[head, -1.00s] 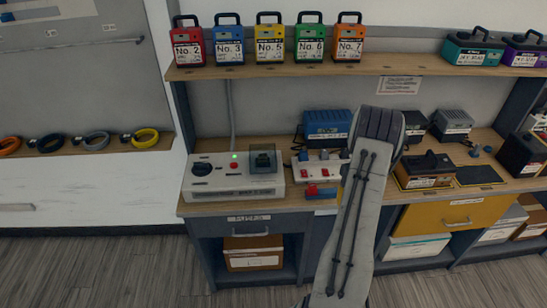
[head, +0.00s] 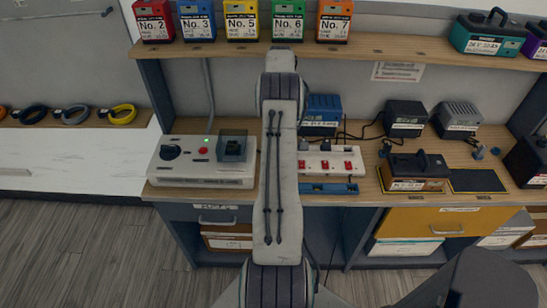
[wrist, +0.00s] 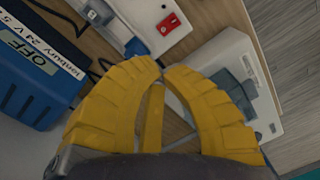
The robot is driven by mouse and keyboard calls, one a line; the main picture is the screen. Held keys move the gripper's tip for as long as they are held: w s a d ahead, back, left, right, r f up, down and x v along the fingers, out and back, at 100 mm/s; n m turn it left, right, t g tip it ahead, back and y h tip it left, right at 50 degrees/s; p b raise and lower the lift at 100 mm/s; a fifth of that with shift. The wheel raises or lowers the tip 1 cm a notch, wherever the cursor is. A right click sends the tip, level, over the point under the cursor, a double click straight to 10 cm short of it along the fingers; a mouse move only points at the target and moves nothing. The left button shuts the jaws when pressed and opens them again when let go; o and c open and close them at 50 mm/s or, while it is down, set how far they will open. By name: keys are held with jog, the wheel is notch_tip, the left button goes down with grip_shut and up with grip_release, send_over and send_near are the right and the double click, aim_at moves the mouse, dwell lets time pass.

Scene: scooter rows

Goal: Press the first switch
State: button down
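A white power strip (head: 335,157) with several red rocker switches lies on the workbench, right of my arm in the head view. Its red switches (head: 325,165) sit in a row; my arm may cover the strip's left end. In the wrist view one red switch (wrist: 170,23) shows on the white strip (wrist: 150,12) at the top, beyond the fingertips. My gripper (wrist: 161,66) has yellow ribbed fingers with tips together and nothing seen between them. It is apart from the switch in the picture. My gripper is hidden behind my arm in the head view.
A blue charger (head: 322,112) stands behind the strip; its label reads OFF in the wrist view. A white tester box (head: 188,170) with a red button lies left. A black-and-brown battery (head: 414,170) stands right. The shelf above (head: 390,50) holds numbered batteries.

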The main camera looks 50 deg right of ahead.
jog(key=shift+s+a+n+y, duration=0.1)
jog(key=shift+s+a+n, duration=0.1)
jog(key=shift+n, duration=0.6)
jog(key=shift+s+a+n+y, duration=0.1)
jog(key=shift+a+n, duration=0.15)
jog(key=shift+n, duration=0.55)
jog(key=shift+s+a+n+y, duration=0.1)
jog(key=shift+s+a+n, duration=0.1)
jog(key=shift+n, duration=0.6)
jog(key=shift+f, duration=0.1)
